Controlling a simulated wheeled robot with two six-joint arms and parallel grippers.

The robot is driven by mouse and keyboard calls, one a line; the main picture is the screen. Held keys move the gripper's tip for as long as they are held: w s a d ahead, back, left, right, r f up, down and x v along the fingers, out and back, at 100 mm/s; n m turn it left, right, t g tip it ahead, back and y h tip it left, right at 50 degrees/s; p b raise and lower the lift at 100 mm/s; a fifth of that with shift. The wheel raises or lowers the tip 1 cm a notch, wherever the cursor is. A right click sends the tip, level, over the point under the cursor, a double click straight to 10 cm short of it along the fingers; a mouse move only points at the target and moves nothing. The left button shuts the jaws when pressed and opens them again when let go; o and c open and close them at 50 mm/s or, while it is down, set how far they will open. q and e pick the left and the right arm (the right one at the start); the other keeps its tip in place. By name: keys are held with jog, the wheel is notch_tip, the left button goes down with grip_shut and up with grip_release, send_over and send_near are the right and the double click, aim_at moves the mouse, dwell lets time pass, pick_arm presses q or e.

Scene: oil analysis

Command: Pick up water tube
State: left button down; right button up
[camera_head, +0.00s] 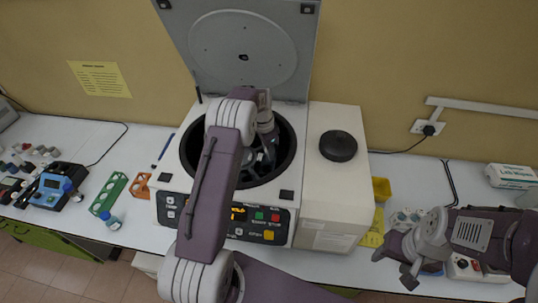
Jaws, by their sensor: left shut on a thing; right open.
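The centrifuge (283,213) stands open in the middle, with its lid (246,52) raised at the back. My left gripper (267,158) reaches down into its round chamber (291,140). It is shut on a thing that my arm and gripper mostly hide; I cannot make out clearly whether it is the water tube. My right gripper (392,268) is open and empty, to the right of the centrifuge, over the front part of the table.
A green rack (108,194) and an orange rack (139,186) stand left of the centrifuge, with a small blue-capped bottle (114,223) in front. A blue instrument (55,187) is farther left. A black round lid (338,146) lies on the white housing at right. A white box (511,176) is far right.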

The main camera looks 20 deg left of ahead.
pick_arm(q)
jog(key=shift+w+r+b, duration=0.1)
jog(key=shift+r+b, duration=0.2)
jog(key=shift+r, duration=0.05)
notch_tip(320, 180, up, 9)
jog(key=shift+f+b, duration=0.1)
jog(key=shift+b, duration=1.15)
jog(key=shift+r, duration=0.3)
